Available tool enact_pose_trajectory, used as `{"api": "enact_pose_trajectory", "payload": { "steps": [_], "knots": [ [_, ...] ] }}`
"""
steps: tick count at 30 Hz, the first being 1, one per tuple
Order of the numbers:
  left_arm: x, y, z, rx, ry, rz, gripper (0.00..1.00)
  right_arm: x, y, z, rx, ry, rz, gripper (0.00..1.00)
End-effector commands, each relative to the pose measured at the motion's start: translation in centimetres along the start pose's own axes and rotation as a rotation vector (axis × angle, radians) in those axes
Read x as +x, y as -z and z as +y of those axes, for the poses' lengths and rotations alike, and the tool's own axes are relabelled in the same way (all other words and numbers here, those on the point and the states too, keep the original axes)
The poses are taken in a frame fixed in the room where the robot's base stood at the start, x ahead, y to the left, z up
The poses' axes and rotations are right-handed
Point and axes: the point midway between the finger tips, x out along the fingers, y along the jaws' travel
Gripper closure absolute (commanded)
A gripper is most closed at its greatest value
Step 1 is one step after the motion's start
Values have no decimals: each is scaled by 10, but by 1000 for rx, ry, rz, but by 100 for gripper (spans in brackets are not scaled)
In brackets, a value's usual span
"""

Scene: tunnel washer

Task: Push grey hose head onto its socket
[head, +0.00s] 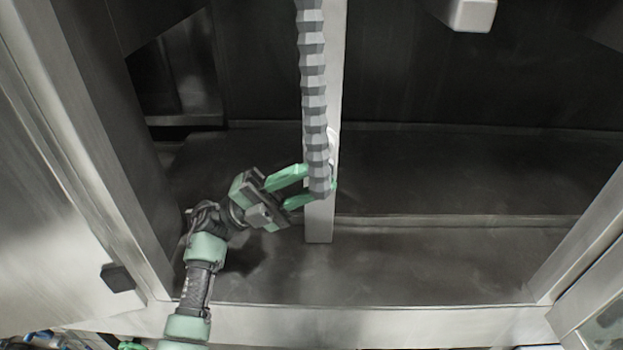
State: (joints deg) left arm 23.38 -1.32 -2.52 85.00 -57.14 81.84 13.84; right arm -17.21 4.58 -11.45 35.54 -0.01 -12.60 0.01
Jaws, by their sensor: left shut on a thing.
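The grey hose (314,80) is ribbed and hangs down from the top of the head view, in front of a pale vertical post. Its lower end, the hose head (319,184), is between the green fingers of my left gripper (312,182). The left gripper reaches in from the lower left and is shut on the hose head. A small whitish round part (332,137) shows beside the hose on the post, mostly hidden behind it; I cannot tell whether it is the socket. My right gripper is not in view.
The pale post (320,228) stands behind the hose. Metal frame walls close in at the left (115,160) and right (585,240), with a front sill (400,318) at the bottom. A light block (472,14) juts in at the top right. The floor right of the post is clear.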

Motion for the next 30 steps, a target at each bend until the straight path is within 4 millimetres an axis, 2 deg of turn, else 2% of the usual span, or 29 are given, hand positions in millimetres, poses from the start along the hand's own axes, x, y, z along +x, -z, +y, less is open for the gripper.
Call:
{"api": "enact_pose_trajectory", "payload": {
  "steps": [30],
  "knots": [
    [-1, -10, 0, 1, 2, 0, 100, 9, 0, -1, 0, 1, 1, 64]
  ]
}}
